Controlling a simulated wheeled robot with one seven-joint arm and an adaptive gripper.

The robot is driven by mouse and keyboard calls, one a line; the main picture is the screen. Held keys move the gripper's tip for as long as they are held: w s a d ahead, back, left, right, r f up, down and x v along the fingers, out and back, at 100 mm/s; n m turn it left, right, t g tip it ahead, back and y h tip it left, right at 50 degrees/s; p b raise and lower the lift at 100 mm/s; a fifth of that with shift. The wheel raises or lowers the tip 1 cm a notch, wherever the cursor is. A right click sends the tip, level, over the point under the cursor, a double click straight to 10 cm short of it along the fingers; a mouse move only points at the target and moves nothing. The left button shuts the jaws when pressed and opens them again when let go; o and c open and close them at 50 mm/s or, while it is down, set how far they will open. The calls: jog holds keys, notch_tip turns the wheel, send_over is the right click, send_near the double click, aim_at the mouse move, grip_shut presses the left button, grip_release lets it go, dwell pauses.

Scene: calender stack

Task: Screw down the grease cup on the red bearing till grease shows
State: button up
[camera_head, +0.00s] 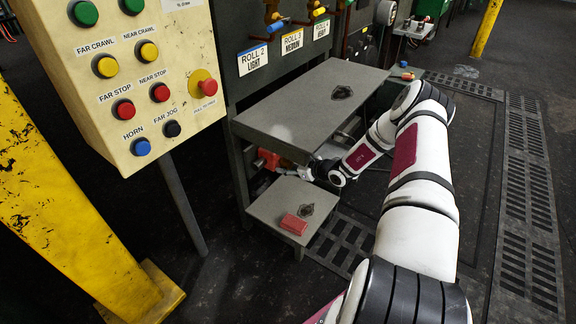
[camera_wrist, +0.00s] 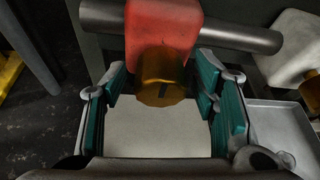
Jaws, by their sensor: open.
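The red bearing (camera_wrist: 163,30) is at the top middle of the wrist view, on a grey shaft. The brass grease cup (camera_wrist: 160,92) hangs from its underside, with a dark mark on its face. My gripper (camera_wrist: 164,84) is open, its teal-padded fingers on either side of the cup with a gap at each side. In the head view the red bearing (camera_head: 268,158) shows small under the grey table, with my gripper (camera_head: 290,169) in front of it; the cup cannot be made out there. I see no grease.
A grey shelf (camera_head: 312,105) overhangs my wrist. A low stand (camera_head: 265,207) below bears a red block (camera_head: 294,224) and a dark smudge. A cream button panel (camera_head: 130,90) and yellow post (camera_head: 60,200) stand at left. Another pale housing (camera_wrist: 290,50) is right of the bearing.

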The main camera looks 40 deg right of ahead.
jog(key=c, duration=1.2)
jog(key=shift+o, duration=0.2)
jog(key=m+y, duration=0.1)
jog(key=m, duration=0.1)
jog(key=shift+m+g+y, duration=0.3)
jog(key=shift+g, duration=0.1)
jog(key=shift+m+y+b, duration=0.45)
jog(key=shift+m+y, duration=0.45)
jog(key=shift+m, duration=0.4)
